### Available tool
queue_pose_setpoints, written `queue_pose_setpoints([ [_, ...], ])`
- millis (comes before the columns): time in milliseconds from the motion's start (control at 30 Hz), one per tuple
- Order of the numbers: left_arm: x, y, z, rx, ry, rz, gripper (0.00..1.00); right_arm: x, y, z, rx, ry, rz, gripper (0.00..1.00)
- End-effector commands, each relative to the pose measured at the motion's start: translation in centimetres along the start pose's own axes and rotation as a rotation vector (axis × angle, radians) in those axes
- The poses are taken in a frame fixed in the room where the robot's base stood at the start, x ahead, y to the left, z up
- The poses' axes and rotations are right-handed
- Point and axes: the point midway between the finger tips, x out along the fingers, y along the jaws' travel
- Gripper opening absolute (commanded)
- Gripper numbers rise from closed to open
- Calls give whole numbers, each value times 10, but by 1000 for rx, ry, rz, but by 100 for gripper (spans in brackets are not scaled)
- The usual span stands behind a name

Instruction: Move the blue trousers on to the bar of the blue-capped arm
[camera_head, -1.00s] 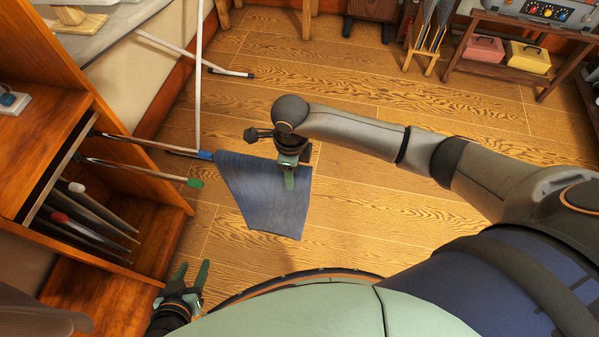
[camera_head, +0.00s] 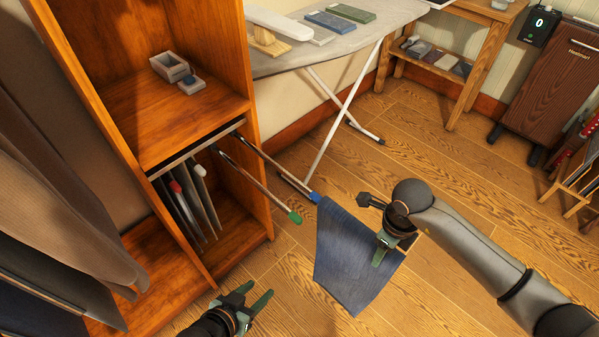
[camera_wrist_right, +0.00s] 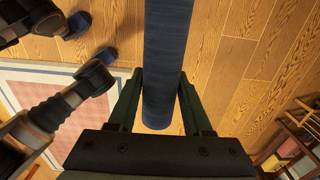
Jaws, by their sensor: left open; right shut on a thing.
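The blue trousers (camera_head: 345,262) hang in a folded panel from my right gripper (camera_head: 380,249). It is shut on them near their right side. In the right wrist view the blue cloth (camera_wrist_right: 166,60) runs between the fingers (camera_wrist_right: 161,85). The upper left corner of the trousers is right beside the blue cap (camera_head: 315,197) of a metal arm (camera_head: 262,160) that sticks out of the wardrobe. I cannot tell whether cloth and cap touch. A green-capped arm (camera_head: 294,216) lies just below and left. My left gripper (camera_head: 243,305) is open and empty, low in front of the wardrobe.
The wooden wardrobe (camera_head: 250,120) holds several dark trousers (camera_head: 205,200) on its inner arms. An ironing board (camera_head: 350,45) stands behind, its white legs (camera_head: 340,105) near the blue-capped arm. Brown garments (camera_head: 60,190) hang at the left. The floor beyond the trousers is clear.

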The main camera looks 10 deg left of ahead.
Motion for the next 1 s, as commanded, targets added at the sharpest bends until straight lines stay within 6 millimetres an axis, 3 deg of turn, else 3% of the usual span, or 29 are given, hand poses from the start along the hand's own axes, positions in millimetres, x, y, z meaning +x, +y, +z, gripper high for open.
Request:
queue_pose_setpoints([
  [367,1,-2,2,0,0,-3,50,-1,-1,4,-1,-6,-2,0],
  [1000,18,-4,21,0,-1,-4,50,0,0,45,-1,-6,-2,0],
])
